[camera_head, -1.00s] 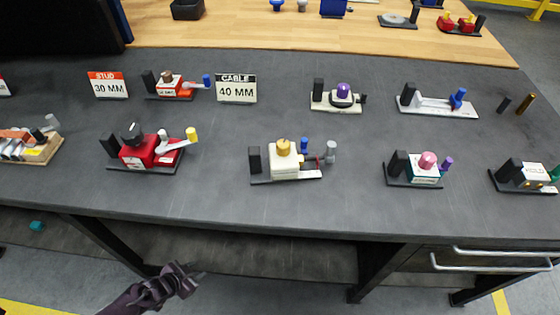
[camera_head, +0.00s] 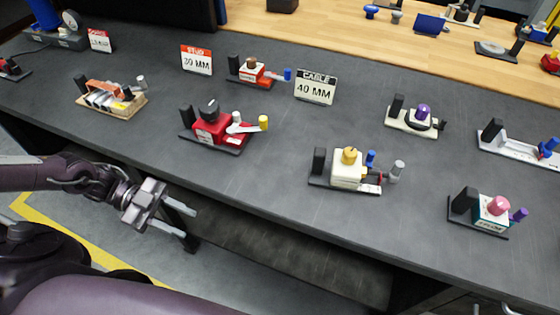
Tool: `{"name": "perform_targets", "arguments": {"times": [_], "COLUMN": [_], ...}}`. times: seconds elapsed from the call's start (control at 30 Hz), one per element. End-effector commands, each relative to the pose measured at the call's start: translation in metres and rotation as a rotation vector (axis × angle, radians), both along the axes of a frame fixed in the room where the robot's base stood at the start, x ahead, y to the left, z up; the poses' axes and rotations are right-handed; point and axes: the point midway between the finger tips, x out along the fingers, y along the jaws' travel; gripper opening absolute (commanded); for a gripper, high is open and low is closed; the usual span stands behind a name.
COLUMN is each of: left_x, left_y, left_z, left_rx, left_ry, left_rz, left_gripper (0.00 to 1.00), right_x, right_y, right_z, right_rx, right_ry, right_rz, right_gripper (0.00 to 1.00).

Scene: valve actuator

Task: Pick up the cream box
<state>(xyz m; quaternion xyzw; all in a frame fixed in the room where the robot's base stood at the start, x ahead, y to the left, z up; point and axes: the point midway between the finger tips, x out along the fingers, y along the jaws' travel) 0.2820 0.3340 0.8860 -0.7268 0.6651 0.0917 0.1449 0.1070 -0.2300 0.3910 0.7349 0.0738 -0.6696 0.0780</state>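The cream box (camera_head: 347,170) stands on a dark base plate near the front of the grey table, right of centre in the head view. It has a yellow-gold knob on top, a black block at its left, and blue and grey knobs at its right. My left gripper (camera_head: 183,220) is at the lower left, in front of the table's front edge and well left of the cream box. Its two fingers are apart with nothing between them. My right gripper is not in view.
A red device (camera_head: 217,127) stands left of the cream box, and a teal-and-white device (camera_head: 492,211) stands to its right. A "CABLE 40 MM" sign (camera_head: 315,87) is behind it. The dark table (camera_head: 262,165) is clear between the red and cream devices.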

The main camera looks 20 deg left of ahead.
Motion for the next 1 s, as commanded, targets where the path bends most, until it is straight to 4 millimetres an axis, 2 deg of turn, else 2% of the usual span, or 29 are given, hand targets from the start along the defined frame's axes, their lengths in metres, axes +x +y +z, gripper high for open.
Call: {"name": "perform_targets", "arguments": {"times": [0.03, 0.1, 0.3, 0.4, 0.5, 0.6, 0.8, 1.0], "left_x": [0.014, 0.028, 0.049, 0.056, 0.065, 0.079, 0.105, 0.126], "left_y": [-0.012, -0.028, -0.071, -0.093, -0.119, -0.152, -0.203, -0.237], "left_z": [0.023, 0.053, 0.132, 0.160, 0.179, 0.181, 0.157, 0.133], "left_rx": [-0.026, -0.057, -0.137, -0.161, -0.167, -0.128, 0.060, 0.362], "left_ry": [-0.130, -0.305, -0.764, -0.932, -1.036, -1.043, -0.927, -0.850], "left_rz": [-0.033, -0.076, -0.184, -0.232, -0.289, -0.371, -0.541, -0.727], "left_gripper": [0.36, 0.36, 0.36, 0.36, 0.36, 0.36, 0.36, 0.36], "right_x": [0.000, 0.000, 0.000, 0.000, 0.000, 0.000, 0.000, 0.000], "right_y": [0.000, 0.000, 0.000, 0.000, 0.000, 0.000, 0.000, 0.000], "right_z": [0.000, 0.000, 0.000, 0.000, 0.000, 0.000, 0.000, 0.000], "right_rx": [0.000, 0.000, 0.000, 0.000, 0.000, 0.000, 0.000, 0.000], "right_ry": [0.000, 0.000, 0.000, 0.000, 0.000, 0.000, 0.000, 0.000], "right_rz": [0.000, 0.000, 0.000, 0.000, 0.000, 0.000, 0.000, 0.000], "right_gripper": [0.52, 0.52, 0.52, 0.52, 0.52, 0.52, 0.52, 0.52]}}
